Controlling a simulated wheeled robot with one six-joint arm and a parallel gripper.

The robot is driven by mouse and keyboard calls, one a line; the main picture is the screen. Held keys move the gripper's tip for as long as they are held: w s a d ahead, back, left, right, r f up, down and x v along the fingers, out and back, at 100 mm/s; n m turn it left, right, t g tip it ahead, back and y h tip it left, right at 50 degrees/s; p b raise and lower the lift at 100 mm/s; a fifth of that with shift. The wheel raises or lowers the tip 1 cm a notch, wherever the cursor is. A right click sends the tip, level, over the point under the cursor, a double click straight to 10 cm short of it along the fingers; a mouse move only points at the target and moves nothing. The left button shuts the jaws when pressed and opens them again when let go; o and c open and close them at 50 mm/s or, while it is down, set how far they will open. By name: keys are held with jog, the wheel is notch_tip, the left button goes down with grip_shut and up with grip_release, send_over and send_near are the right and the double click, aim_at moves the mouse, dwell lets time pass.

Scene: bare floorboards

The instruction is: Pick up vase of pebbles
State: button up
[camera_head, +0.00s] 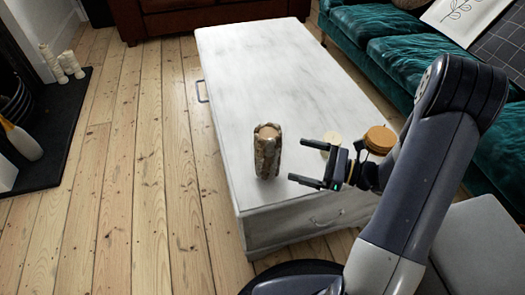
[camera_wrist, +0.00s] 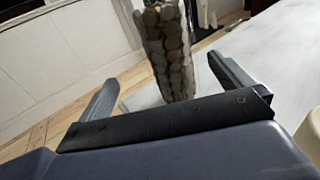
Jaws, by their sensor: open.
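The vase of pebbles (camera_head: 267,152) stands upright near the front left of the white marbled coffee table (camera_head: 281,72). It is a narrow, brown-grey cylinder with a tan top. My gripper (camera_head: 308,181) is open and empty, just to the right of the vase, with its fingers pointing left toward it. In the wrist view the pebbled side of the vase (camera_wrist: 168,52) shows ahead, between the two spread fingers (camera_wrist: 165,82). Its top is cut off by the picture edge. I see no contact between fingers and vase.
A round orange-brown lidded item (camera_head: 380,138) and a small cream item (camera_head: 332,139) stand on the table right of the vase, close to my arm. A teal sofa (camera_head: 400,58) lines the right side. A brown sofa (camera_head: 205,17) stands behind. Floorboards (camera_head: 150,150) at left are clear.

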aim_at(283, 153)
jog(key=shift+m+t, duration=0.3)
jog(key=x, duration=0.1)
jog(key=b+x, duration=0.1)
jog(key=x, duration=0.3)
jog(key=shift+w+f, duration=0.4)
jog(key=shift+w, duration=0.1)
jog(key=b+x, duration=0.1)
jog(key=x, duration=0.1)
jog(key=b+x, duration=0.1)
jog(key=x, duration=0.2)
jog(key=shift+w+a+f, duration=0.1)
jog(key=shift+a+f, duration=0.15)
jog(key=shift+c, duration=0.3)
